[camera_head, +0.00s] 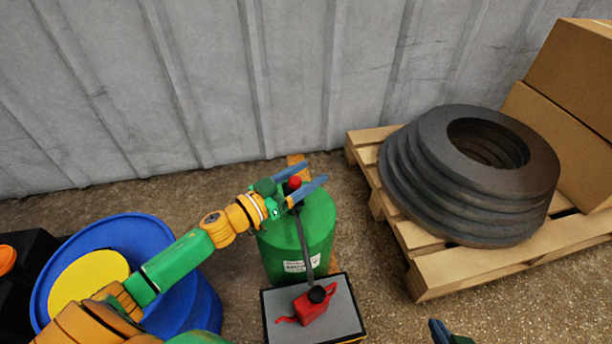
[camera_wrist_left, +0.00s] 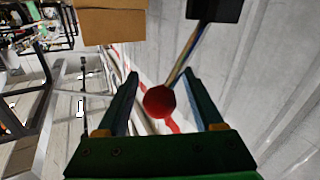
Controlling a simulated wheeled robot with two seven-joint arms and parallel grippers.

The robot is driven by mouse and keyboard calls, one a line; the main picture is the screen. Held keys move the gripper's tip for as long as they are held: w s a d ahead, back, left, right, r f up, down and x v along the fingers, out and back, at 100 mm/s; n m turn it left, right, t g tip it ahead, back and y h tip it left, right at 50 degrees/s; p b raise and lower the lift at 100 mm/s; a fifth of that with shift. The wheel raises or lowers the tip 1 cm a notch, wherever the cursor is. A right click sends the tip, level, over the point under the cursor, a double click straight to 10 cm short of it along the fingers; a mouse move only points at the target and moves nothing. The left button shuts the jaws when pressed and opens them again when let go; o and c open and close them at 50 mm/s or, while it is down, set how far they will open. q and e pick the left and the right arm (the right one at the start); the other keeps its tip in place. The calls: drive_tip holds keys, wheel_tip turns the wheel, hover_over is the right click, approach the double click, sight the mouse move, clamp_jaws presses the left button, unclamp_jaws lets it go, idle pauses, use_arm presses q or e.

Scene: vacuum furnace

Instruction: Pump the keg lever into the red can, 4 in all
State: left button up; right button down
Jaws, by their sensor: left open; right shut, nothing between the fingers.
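The green keg (camera_head: 310,228) stands on the floor near the middle of the head view. The red knob (camera_head: 295,182) of its lever sits above the keg top. My left gripper (camera_head: 316,173) is open, its two fingers on either side of the knob. In the left wrist view the red knob (camera_wrist_left: 160,101) shows between the open fingers, with visible gaps. A dark spout tube (camera_head: 303,245) runs down toward the red can (camera_head: 312,308), meeting its black top. The can stands on a grey platform. My right gripper (camera_head: 438,328) shows only partly at the bottom edge, shut and empty.
A blue drum (camera_head: 140,228) with a yellow top stands left, under my left arm. At right, a wooden pallet (camera_head: 440,280) carries stacked black rings (camera_head: 430,185) and cardboard boxes (camera_head: 565,125). A grey corrugated wall (camera_head: 200,80) closes the back.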

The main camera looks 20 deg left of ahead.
use_arm(q)
clamp_jaws()
idle(1.5)
